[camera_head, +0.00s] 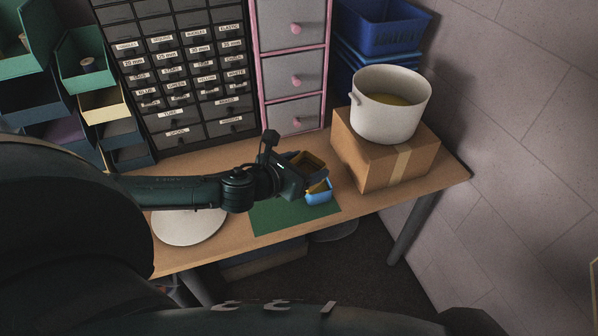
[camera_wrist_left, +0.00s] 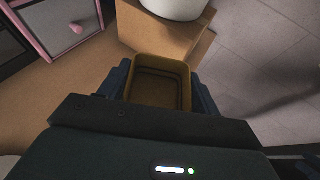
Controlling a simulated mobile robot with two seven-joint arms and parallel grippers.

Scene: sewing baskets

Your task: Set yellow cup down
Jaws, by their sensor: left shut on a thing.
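The yellow cup (camera_head: 309,166) is a small, open, box-like cup with a rounded rim. It is at the front of my left gripper (camera_head: 312,179), over the back right part of the green mat (camera_head: 285,219). In the left wrist view the cup (camera_wrist_left: 158,66) sits upright and empty-looking between the two blue fingers of my left gripper (camera_wrist_left: 160,84), which is shut on it. Its base is hidden in the head view, so I cannot tell if it touches the mat or the table. My right gripper does not show.
A cardboard box (camera_head: 378,160) with a white pot (camera_head: 391,118) on it stands to the right on the wooden table (camera_head: 440,176). Drawer cabinets (camera_head: 185,75) line the back. A white round disc (camera_head: 187,229) lies left of the mat. The mat's front is clear.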

